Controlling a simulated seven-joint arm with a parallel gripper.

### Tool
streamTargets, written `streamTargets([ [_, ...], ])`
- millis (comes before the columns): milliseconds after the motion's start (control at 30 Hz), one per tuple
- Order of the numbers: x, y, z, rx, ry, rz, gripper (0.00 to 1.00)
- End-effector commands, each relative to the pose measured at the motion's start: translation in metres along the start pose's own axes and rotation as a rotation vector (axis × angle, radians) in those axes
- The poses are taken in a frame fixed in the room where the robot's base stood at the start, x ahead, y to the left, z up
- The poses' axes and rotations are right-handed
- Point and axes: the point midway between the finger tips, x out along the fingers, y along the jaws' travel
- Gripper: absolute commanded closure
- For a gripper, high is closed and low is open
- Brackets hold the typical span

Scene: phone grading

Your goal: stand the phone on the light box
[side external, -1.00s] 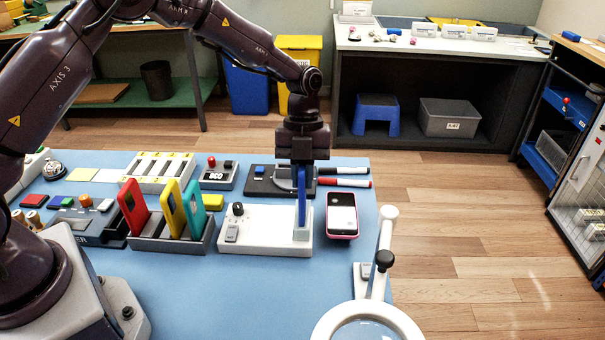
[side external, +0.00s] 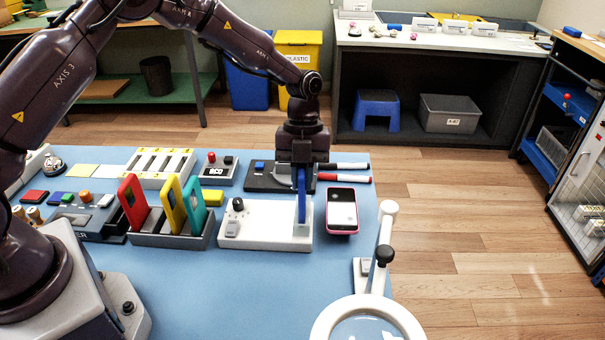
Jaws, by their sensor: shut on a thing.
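A slim blue phone (side external: 301,190) is seen edge-on and upright in the side external view. My gripper (side external: 301,164) is above it, shut on its upper part. The light box (side external: 268,232) is a white flat box with a knob and a grey switch on its left. The phone's lower end is at the raised block (side external: 302,231) on the box's right end. I cannot tell whether the phone bears its weight there. The fingertips are small and partly hidden.
A pink-edged phone (side external: 342,211) lies just right of the light box. A rack (side external: 150,238) with red, yellow and teal phones stands left. A magnifier (side external: 367,308) stands at the front right. Markers (side external: 345,178) lie behind. The blue mat's front is clear.

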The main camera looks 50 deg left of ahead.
Motion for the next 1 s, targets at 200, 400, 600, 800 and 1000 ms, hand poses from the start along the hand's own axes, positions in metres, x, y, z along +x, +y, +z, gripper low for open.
streamTargets([
  [200, 0.0024, -0.0002, 0.0009, 0.0, -0.001, -0.001, 1.0],
  [400, 0.0022, -0.0002, 0.0008, 0.001, -0.001, -0.001, 1.0],
  [600, 0.0022, -0.0002, 0.0007, 0.001, -0.001, -0.001, 0.58],
  [800, 0.0026, 0.0, 0.0007, 0.001, 0.0, 0.0, 0.42],
  [1000, 0.0026, 0.0, 0.0007, 0.001, -0.001, 0.0, 0.41],
])
